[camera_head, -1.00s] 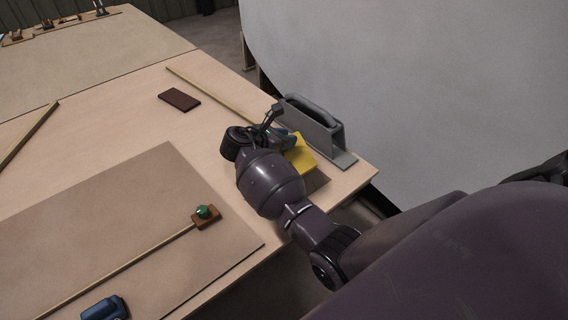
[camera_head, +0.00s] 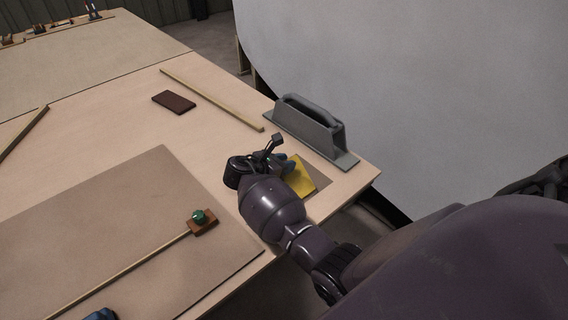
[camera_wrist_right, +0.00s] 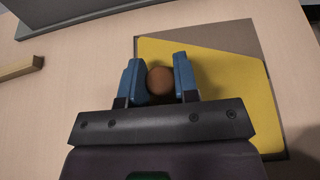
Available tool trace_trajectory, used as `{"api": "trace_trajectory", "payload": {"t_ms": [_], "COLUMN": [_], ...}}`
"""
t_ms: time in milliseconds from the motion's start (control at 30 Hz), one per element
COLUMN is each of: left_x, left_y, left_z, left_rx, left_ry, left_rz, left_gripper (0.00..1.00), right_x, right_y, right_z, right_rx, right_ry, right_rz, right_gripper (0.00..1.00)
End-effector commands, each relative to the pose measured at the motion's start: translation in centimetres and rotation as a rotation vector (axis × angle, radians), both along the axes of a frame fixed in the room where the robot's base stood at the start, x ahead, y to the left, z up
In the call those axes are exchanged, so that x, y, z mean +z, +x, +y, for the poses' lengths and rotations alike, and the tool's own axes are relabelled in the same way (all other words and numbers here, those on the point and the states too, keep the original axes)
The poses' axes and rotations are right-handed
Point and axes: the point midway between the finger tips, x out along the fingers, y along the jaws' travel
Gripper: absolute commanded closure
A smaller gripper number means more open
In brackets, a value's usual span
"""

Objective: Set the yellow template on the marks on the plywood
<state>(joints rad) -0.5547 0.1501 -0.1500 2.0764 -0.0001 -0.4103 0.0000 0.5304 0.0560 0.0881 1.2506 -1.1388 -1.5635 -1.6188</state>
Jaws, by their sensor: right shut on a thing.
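The yellow template (camera_head: 303,184) is a flat plate with a round brown knob (camera_wrist_right: 160,81). My right gripper (camera_wrist_right: 160,76) has its blue fingers closed on both sides of the knob. In the head view the right gripper (camera_head: 287,164) is near the table's front right corner, with my wrist hiding part of the template. A darker brown plywood piece (camera_wrist_right: 222,36) shows under the template, bare along the template's far side and upper right corner. Whether the template touches it I cannot tell. No marks can be made out.
A grey handled tool (camera_head: 308,129) stands just behind the template. A wooden strip (camera_head: 210,98) and a dark brown block (camera_head: 174,102) lie farther back.

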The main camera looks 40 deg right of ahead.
Motion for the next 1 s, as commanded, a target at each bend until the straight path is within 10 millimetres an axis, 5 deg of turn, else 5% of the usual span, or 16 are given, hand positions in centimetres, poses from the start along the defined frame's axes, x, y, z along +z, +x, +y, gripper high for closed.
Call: {"api": "trace_trajectory", "payload": {"t_ms": [167, 200, 367, 700, 1000], "left_x": [0.0, -0.1, -0.3, -0.5, 0.6], "left_y": [0.1, 0.0, -0.2, -0.8, -0.4], "left_z": [0.0, 0.0, 0.1, 0.1, 0.1], "left_rx": [0.000, 0.000, 0.002, 0.006, 0.008], "left_ry": [0.000, 0.000, 0.000, -0.001, -0.003], "left_rz": [-0.002, -0.001, 0.005, 0.016, -0.003], "left_gripper": [0.57, 0.57, 0.57, 0.57, 0.57], "right_x": [-0.2, -0.2, -0.2, 0.1, 2.1], "right_y": [0.0, 0.0, 0.0, 0.0, -0.3], "right_z": [0.0, 0.0, 0.0, 0.1, 4.4], "right_rx": [0.000, 0.000, 0.000, 0.000, 0.002], "right_ry": [-0.001, 0.000, 0.000, 0.000, 0.001], "right_rz": [0.001, 0.000, 0.000, -0.001, -0.003], "right_gripper": [0.97, 0.68, 0.46, 0.46, 0.46]}}
